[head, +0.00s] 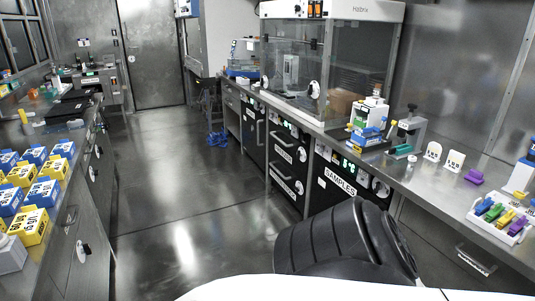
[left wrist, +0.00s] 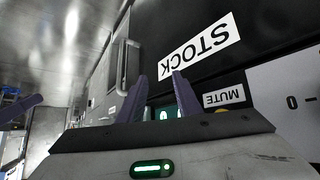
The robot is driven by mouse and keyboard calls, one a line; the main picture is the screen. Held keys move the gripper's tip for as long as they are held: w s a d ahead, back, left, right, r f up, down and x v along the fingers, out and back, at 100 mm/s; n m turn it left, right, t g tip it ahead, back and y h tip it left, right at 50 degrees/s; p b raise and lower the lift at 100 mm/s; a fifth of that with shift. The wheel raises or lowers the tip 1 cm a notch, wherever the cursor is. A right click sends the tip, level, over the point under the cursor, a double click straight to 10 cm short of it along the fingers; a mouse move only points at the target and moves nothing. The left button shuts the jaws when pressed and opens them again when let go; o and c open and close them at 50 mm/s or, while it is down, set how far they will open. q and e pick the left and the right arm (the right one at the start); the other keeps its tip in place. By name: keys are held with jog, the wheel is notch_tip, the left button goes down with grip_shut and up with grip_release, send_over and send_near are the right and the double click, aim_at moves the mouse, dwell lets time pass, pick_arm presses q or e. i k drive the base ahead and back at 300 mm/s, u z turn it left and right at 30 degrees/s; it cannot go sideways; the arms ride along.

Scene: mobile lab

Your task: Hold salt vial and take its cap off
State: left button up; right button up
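I cannot pick out the salt vial by name in either view. A white rack (head: 503,232) with several small pieces in green, purple and yellow stands on the right bench; they are too small to read. My left gripper (left wrist: 159,76) shows in the left wrist view with its two purple-grey fingers apart and nothing between them. It is in front of a black cabinet front with a STOCK label (left wrist: 200,51). My right gripper is in neither view.
The right bench (head: 420,178) carries a glass-fronted hood (head: 295,65), a small grey-green device (head: 407,135) and a purple block (head: 474,177). Blue and yellow boxes (head: 33,226) line the left bench. The floor aisle (head: 185,190) between is clear.

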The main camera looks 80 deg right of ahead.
aim_at(410, 165)
jog(key=z, duration=0.4)
jog(key=i, duration=0.05)
jog(key=z, duration=3.2)
